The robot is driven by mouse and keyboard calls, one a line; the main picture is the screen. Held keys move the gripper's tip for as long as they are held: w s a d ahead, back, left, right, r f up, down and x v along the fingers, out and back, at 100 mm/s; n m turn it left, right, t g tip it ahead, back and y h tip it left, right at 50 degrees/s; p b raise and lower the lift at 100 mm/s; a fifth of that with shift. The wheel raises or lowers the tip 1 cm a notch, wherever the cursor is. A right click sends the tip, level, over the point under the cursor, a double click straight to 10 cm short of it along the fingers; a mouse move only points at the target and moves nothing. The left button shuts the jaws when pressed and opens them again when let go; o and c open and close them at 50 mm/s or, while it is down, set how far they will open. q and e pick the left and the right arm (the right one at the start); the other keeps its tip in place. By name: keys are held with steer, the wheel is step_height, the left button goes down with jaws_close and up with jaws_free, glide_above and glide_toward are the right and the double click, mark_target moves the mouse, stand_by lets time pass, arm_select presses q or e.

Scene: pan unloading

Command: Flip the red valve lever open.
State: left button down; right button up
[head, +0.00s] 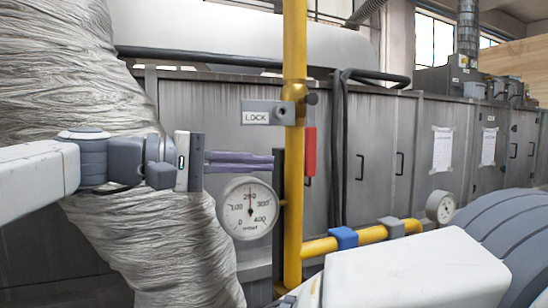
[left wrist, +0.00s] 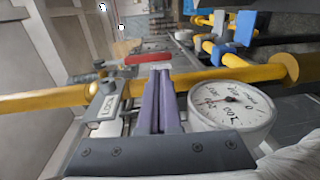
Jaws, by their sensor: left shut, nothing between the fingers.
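The red valve lever (head: 310,151) hangs straight down on the right side of the upright yellow pipe (head: 294,205). Its upper end is near the fitting on the pipe. It also shows in the left wrist view (left wrist: 149,58), just beyond the fingertips. My left gripper (head: 272,161) is shut and empty, with its purple fingers pointing right. In the head view its tips are left of the pipe, at about the height of the lever's lower part. It also shows in the left wrist view (left wrist: 160,73). Contact with the pipe cannot be told. My right gripper is not in view.
A LOCK plate (head: 268,113) sits left of the pipe, above the left fingers. A round gauge (head: 248,208) is just below them. A yellow branch pipe with a blue block (head: 343,238) runs right to another gauge (head: 440,206). A wrapped duct (head: 150,240) stands behind my left arm.

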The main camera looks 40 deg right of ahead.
arm_select(q)
steer(key=v, duration=0.8)
steer(key=shift+f, duration=0.2)
steer(key=shift+a, duration=0.1)
